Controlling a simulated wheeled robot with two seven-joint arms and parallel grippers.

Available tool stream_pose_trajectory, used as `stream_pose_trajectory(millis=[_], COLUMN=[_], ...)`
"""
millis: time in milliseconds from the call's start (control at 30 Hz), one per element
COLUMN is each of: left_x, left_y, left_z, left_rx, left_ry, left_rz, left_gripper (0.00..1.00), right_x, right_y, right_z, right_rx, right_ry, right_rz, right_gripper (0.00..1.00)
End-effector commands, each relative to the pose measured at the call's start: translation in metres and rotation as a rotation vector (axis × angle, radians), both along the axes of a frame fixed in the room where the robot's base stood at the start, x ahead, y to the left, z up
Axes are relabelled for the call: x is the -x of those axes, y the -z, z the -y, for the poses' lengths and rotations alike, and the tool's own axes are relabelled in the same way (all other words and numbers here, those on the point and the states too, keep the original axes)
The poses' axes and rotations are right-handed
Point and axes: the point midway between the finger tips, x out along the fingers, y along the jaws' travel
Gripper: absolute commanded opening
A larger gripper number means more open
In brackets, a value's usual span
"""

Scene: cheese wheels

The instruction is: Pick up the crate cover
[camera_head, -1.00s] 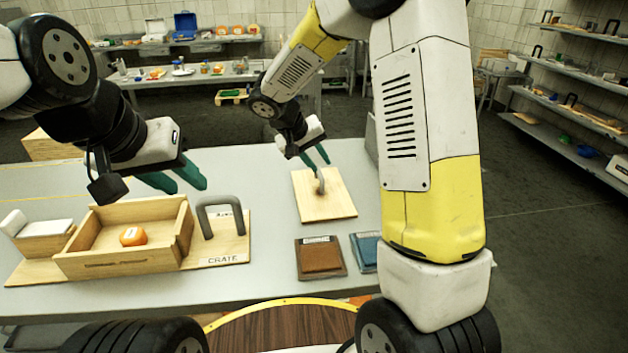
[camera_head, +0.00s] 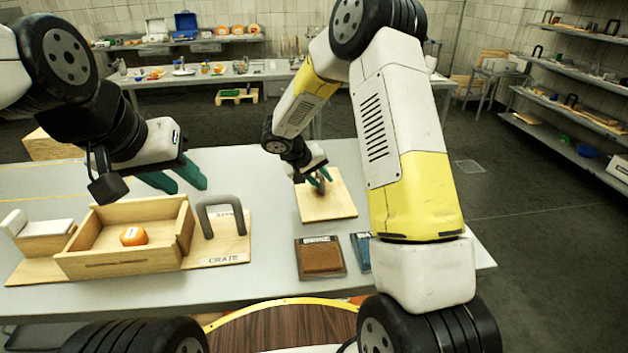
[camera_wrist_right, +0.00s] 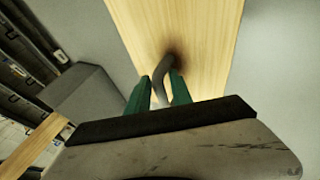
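The crate cover (camera_head: 328,208) is a flat light wooden board with a grey handle standing up from it. It lies on the table right of the crate (camera_head: 120,262). My right gripper (camera_head: 318,184) is at the cover's handle. In the right wrist view the handle (camera_wrist_right: 162,82) stands between the two green fingers of this gripper (camera_wrist_right: 160,90), with narrow gaps seeming to show beside it, so the fingers look open around it. The board (camera_wrist_right: 205,30) fills the upper middle there. My left gripper (camera_head: 180,182) is open and empty above the crate.
The open crate holds an orange cheese wheel (camera_head: 133,236). A thick grey handle (camera_head: 220,215) stands on the board marked CRATE beside it. A brown pad (camera_head: 320,257) and a blue pad (camera_head: 361,250) lie near the table's front. A white block (camera_head: 45,228) is at the far left.

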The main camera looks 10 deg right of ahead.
Motion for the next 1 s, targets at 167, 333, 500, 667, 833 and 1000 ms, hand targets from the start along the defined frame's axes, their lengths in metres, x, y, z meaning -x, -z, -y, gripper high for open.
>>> stream_pose_trajectory(millis=[167,333,500,667,833,1000], left_x=[0.0000,0.0000,0.0000,0.0000,0.0000,0.0000], left_y=[0.0000,0.0000,0.0000,0.0000,0.0000,0.0000], left_z=[0.0000,0.0000,0.0000,0.0000,0.0000,0.0000], left_rx=[0.000,0.000,0.000,0.000,0.000,0.000], left_ry=[0.000,0.000,0.000,0.000,0.000,0.000], left_rz=[0.000,0.000,0.000,0.000,0.000,0.000], left_gripper=[0.36,0.36,0.36,0.36,0.36,0.36], right_x=[-0.0001,-0.0001,0.0001,0.0002,0.0004,0.0005], right_y=[-0.0004,-0.0005,-0.0004,-0.0003,-0.0002,0.0000], right_z=[0.0000,0.0000,0.0000,-0.0001,-0.0001,-0.0002], right_rx=[0.000,0.000,0.000,0.000,0.000,0.000], right_ry=[0.000,0.000,0.000,0.000,0.000,0.000], right_rz=[0.000,0.000,0.000,0.000,-0.001,-0.001], right_gripper=[0.23,0.00,0.00,0.00,0.00,0.00])
